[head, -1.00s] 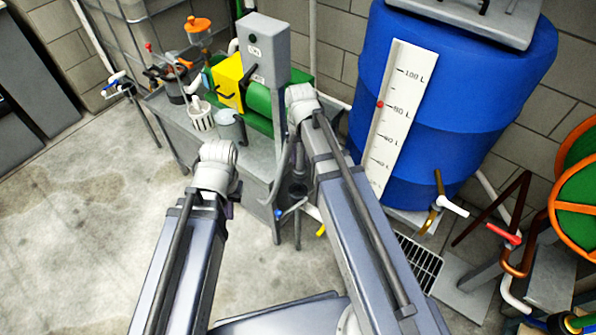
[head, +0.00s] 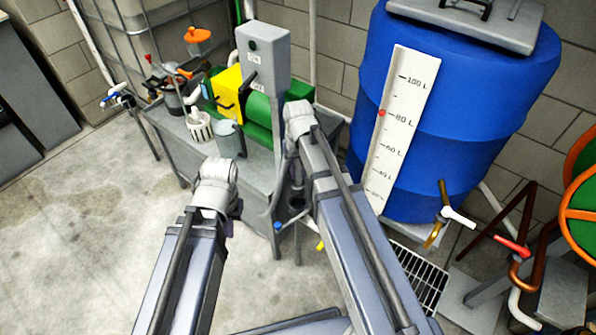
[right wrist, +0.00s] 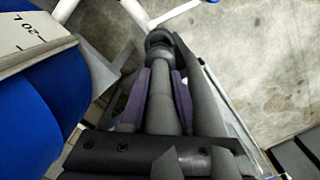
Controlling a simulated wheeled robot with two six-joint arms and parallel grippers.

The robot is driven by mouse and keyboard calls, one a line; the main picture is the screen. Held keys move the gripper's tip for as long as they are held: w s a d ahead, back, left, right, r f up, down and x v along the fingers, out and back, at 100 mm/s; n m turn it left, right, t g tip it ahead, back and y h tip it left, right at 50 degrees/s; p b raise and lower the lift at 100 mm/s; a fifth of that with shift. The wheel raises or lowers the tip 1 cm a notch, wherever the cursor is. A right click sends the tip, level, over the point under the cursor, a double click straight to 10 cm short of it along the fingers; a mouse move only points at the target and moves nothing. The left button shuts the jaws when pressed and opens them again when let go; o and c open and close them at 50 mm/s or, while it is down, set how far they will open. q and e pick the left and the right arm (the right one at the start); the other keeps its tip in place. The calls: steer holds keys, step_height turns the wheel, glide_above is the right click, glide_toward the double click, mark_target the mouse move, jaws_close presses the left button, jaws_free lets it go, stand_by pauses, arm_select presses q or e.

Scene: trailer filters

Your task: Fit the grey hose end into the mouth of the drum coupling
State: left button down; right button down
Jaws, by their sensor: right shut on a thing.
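In the right wrist view my right gripper (right wrist: 158,98) is shut on the grey hose end (right wrist: 161,92), with a purple pad on each side of it. A dark round ring (right wrist: 158,43) shows at its far tip; I cannot tell whether it belongs to the hose end or to the drum coupling. In the head view the blue drum (head: 450,110) stands right of my right arm, and its lower side also shows at the left of the right wrist view (right wrist: 40,110). I cannot clearly make out the coupling mouth. My left gripper (head: 237,209) is mostly hidden behind its own arm.
A grey bench (head: 180,135) with a yellow and green pump (head: 262,110) stands behind my arms. A brass tap with a white handle (head: 457,216) is at the drum's lower right, above a floor grate (head: 418,275). An orange-rimmed reel (head: 580,215) stands far right. Floor at left is clear.

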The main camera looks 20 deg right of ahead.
mark_target(298, 181)
steer(key=shift+f+b, duration=2)
steer(key=shift+f, duration=0.3)
steer(key=shift+f+b, duration=2.85)
steer(key=c, duration=0.6)
jaws_free()
steer(key=shift+r, duration=0.1)
steer(key=shift+o, duration=0.2)
step_height(298, 181, up, 8)
steer(key=p, duration=0.8)
